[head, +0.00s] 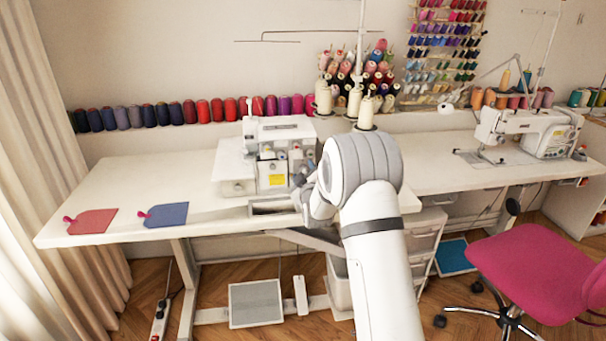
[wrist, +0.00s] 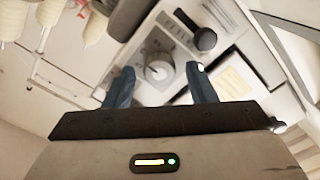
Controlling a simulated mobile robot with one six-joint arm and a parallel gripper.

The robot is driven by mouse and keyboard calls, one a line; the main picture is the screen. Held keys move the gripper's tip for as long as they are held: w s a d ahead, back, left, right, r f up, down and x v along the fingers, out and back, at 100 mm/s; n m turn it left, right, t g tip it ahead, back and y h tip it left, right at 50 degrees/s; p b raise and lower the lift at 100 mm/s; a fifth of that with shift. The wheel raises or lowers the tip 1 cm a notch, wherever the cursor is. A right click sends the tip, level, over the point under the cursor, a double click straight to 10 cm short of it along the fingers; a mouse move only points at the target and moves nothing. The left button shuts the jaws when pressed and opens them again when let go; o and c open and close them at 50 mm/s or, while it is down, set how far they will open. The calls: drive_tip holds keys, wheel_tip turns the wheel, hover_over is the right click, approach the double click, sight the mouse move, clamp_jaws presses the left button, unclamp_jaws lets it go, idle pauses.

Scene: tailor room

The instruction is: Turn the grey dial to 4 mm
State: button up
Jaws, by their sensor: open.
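The grey dial (wrist: 158,68) shows in the wrist view as a round light-grey knob on the white panel of a sewing machine. Its marks are too small to read, so I cannot tell its setting. My gripper (wrist: 160,75) is open, with its two dark blue fingers at either side of the dial in the picture. I cannot tell whether they touch it. In the head view the white machine (head: 283,133) stands on the table, and my gripper (head: 308,188) is at its right front, partly hidden by my arm. The dial is not clearly seen there.
A black knob (wrist: 203,38) sits close to the grey dial, near the right finger. A yellow label (wrist: 232,82) is beside it. Cream thread cones (head: 366,113) stand behind the machine.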

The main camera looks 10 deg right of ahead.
drive_tip(key=c, duration=1)
drive_tip(key=shift+f+m+b, duration=0.1)
drive_tip(key=shift+m+b, duration=0.3)
drive_tip(key=shift+b, duration=0.3)
drive_tip(key=m+b, duration=0.1)
drive_tip(key=b, duration=0.2)
drive_tip(key=shift+f+m, duration=0.15)
drive_tip(key=shift+m, duration=0.25)
drive_tip(key=m+b, duration=0.6)
drive_tip(key=b, duration=0.2)
drive_tip(key=m+b, duration=0.4)
drive_tip(key=shift+d+m, duration=0.1)
drive_tip(key=shift+m, duration=0.3)
drive_tip(key=m+b, duration=0.1)
drive_tip(key=m, duration=0.1)
drive_tip(key=m+b, duration=0.1)
drive_tip(key=m, duration=0.1)
drive_tip(key=shift+r+b, duration=0.25)
drive_tip(key=shift+b, duration=0.1)
drive_tip(key=shift+m, duration=0.3)
